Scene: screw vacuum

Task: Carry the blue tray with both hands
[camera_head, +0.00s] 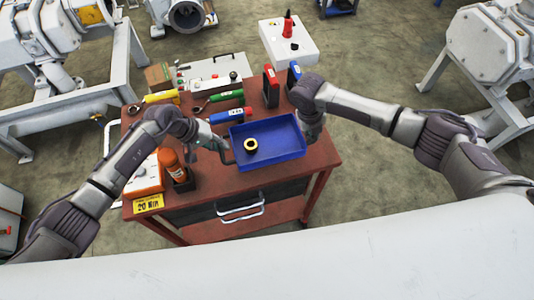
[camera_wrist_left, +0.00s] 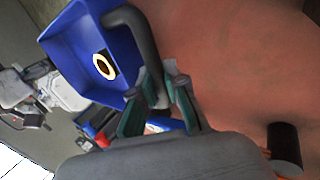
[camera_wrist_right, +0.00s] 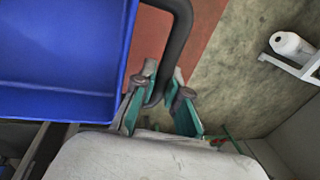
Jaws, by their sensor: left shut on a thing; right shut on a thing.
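The blue tray (camera_head: 270,143) is over the right part of the red workbench top, and a brass ring (camera_head: 251,145) lies in it. My left gripper (camera_head: 225,150) is at the tray's left side; in the left wrist view its fingers (camera_wrist_left: 160,100) are shut on the dark handle (camera_wrist_left: 145,40). My right gripper (camera_head: 308,128) is at the tray's right side; in the right wrist view its fingers (camera_wrist_right: 163,105) are around the other dark handle (camera_wrist_right: 180,40). The tray also shows in the right wrist view (camera_wrist_right: 60,60). I cannot tell whether its underside touches the bench.
The red workbench (camera_head: 225,185) holds a blue-handled tool (camera_head: 228,116), a green-handled tool (camera_head: 225,96), a yellow-handled tool (camera_head: 160,97) and an orange bottle (camera_head: 170,160). Red and blue upright items (camera_head: 271,85) stand behind the tray. A white box (camera_head: 288,42) is beyond. Open floor (camera_head: 375,160) lies to the right.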

